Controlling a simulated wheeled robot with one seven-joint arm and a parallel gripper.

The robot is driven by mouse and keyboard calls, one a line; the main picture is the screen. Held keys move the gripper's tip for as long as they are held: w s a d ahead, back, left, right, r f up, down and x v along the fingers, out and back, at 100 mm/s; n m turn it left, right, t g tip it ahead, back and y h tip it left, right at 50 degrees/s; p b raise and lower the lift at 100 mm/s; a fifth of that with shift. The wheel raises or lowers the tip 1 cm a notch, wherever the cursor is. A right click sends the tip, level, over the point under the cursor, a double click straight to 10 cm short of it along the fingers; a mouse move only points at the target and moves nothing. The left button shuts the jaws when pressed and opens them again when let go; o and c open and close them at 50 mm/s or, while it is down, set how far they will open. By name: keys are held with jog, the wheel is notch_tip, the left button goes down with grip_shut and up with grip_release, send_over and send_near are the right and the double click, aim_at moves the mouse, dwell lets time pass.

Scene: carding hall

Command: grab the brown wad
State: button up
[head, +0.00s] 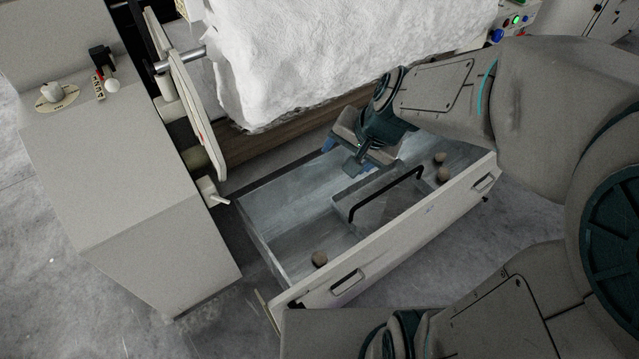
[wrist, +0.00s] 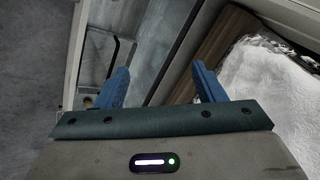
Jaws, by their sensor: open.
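My gripper (head: 343,155) is open and empty over the back part of the drawer, apart from all the wads. In the wrist view its blue fingers (wrist: 160,80) are spread. A brownish wad (wrist: 88,102) shows partly there, beside the left finger; which wad it is I cannot tell.
A black bar handle (head: 385,192) on a grey metal piece stands in the middle of the drawer. The drawer's white front panel (head: 400,235) has cut-out grips. A large white fibre mass (head: 330,60) overhangs the back. A grey machine cabinet (head: 125,190) is at the left.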

jog(key=w+a+f+m+t+b, duration=0.1)
jog(key=w+a+f+m+b, duration=0.4)
jog(key=w+f, duration=0.5)
jog(key=m+g+h+b, duration=0.45)
jog(key=m+b, duration=0.55)
jog(key=m, duration=0.9)
send_over(320, 256)
notch_tip(320, 256, down, 39)
jog(key=shift+g+y, duration=0.25)
jog(key=shift+y, duration=0.2)
jog(key=f+b, duration=0.1)
jog(key=f, duration=0.1)
jog(key=f+b, duration=0.1)
jog(key=f, duration=0.2)
jog(key=s+f+b, duration=0.1)
jog(key=f, duration=0.2)
jog(key=shift+f, duration=0.15)
jog(key=shift+w+f+b, duration=0.15)
jog(key=shift+f+b, duration=0.3)
jog(key=shift+f, duration=0.5)
jog(key=shift+w+f+b, duration=0.2)
jog(key=shift+f+b, duration=0.2)
jog(key=shift+f, duration=0.6)
jog(key=shift+w+f+b, duration=0.15)
jog(key=shift+f+b, duration=0.3)
jog(key=shift+f, duration=0.5)
jog(key=c, duration=1.1)
